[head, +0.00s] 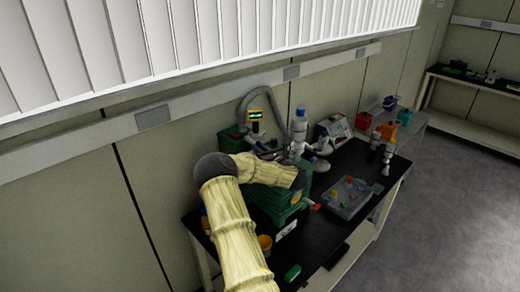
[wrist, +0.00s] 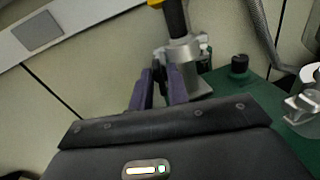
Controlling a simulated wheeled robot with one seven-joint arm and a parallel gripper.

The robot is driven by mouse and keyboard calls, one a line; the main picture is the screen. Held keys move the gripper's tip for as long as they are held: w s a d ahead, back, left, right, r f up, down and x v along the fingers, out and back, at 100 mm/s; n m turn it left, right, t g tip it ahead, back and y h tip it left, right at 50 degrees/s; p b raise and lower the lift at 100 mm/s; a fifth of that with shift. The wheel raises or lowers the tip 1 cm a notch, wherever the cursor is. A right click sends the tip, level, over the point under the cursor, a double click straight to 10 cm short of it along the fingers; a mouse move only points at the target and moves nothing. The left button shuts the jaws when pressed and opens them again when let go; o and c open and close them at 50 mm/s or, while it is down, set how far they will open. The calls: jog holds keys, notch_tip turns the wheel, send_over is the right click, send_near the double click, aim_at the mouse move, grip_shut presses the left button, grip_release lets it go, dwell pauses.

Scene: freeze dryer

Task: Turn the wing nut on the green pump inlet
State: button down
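The green pump (head: 268,205) stands on the black bench, partly hidden behind my arm. In the wrist view its green top (wrist: 262,92) is at the right. The grey metal pump inlet (wrist: 182,52) rises there, with a clamp around it and a black and yellow part above. Small metal pieces stick out at the clamp's sides; I cannot clearly tell which is the wing nut. My gripper (wrist: 160,75) has its two dark fingers a little apart, with their tips at the clamp's left side. Nothing is clearly held, and contact cannot be told. The head view hides the fingers.
A grey hose (head: 262,97) arches behind the pump. A white and blue bottle-like part (head: 299,128) stands to its right. A grey tray (head: 348,197) with coloured pieces lies on the bench (head: 330,240). The wall is close behind. A black knob (wrist: 239,64) is right of the inlet.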

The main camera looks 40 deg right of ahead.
jog(key=shift+f+b, duration=0.1)
jog(key=shift+b, duration=0.25)
jog(key=shift+f+m+b, duration=0.1)
jog(key=shift+m+b, duration=0.6)
jog(key=shift+b, duration=0.15)
jog(key=shift+r+m+b, duration=0.2)
jog(key=shift+m+b, duration=0.55)
jog(key=shift+m, duration=0.15)
jog(key=c, duration=1.4)
grip_release()
jog(key=shift+o, duration=0.2)
